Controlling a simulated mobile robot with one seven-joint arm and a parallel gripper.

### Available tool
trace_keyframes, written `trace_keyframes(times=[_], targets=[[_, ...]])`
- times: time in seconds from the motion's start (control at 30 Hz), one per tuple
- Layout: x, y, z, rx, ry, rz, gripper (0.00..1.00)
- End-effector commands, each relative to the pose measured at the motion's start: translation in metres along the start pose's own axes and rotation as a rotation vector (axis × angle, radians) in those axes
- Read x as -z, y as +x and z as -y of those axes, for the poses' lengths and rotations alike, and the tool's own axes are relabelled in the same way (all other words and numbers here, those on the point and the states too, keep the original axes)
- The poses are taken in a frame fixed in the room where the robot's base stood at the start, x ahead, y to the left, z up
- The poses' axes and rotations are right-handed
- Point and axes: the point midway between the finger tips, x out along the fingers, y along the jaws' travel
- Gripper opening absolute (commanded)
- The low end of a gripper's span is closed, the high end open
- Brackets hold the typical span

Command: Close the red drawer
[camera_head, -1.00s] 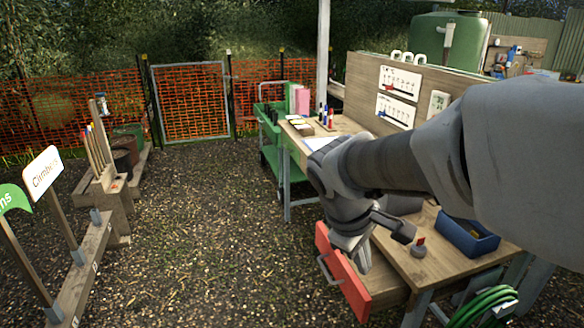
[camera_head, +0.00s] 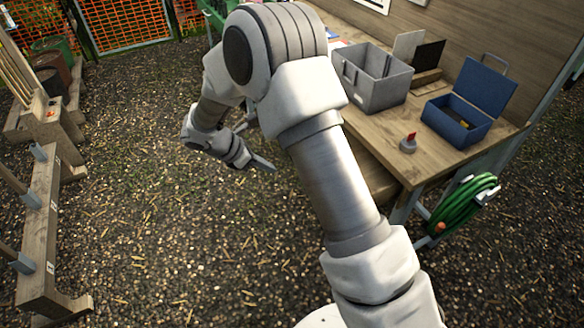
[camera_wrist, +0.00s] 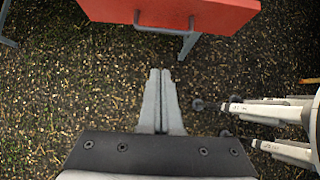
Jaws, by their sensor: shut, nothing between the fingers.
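The red drawer front (camera_wrist: 170,12) spans the top of the wrist view, with its grey bar handle (camera_wrist: 165,31) facing my gripper. My gripper (camera_wrist: 161,73) is shut and empty, its fingertips a little apart from the handle in the picture. In the head view my gripper (camera_head: 264,164) hangs over the gravel, left of the workbench (camera_head: 440,160). The red front is hidden behind my arm there. A wooden part (camera_head: 376,182) shows under the bench top beside my arm, apparently the drawer's side. How far the drawer stands out cannot be told exactly.
On the bench are a grey bin (camera_head: 375,88), an open blue box (camera_head: 460,128) and a small red-topped object (camera_head: 408,144). A green hose (camera_head: 465,205) hangs at the bench's end. A wooden rack (camera_head: 40,230) stands at the left. Gravel between is clear.

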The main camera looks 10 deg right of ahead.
Motion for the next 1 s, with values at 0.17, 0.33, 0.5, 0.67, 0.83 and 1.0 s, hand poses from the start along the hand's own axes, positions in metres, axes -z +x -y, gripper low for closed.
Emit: trace_keyframes(times=[0.17, 0.33, 0.5, 0.67, 0.83, 1.0], targets=[[0.001, 0.018, 0.0, 0.002, -0.003, 0.0, 0.0], [0.001, 0.053, 0.001, 0.005, -0.003, 0.001, 0.0], [0.002, 0.09, 0.001, 0.004, -0.002, 0.0, 0.0], [-0.01, 0.113, 0.001, 0.003, 0.002, -0.001, 0.0], [-0.021, 0.127, 0.0, 0.001, 0.0, 0.0, 0.0], [-0.025, 0.131, 0.0, 0.0, 0.0, 0.0, 0.0]])
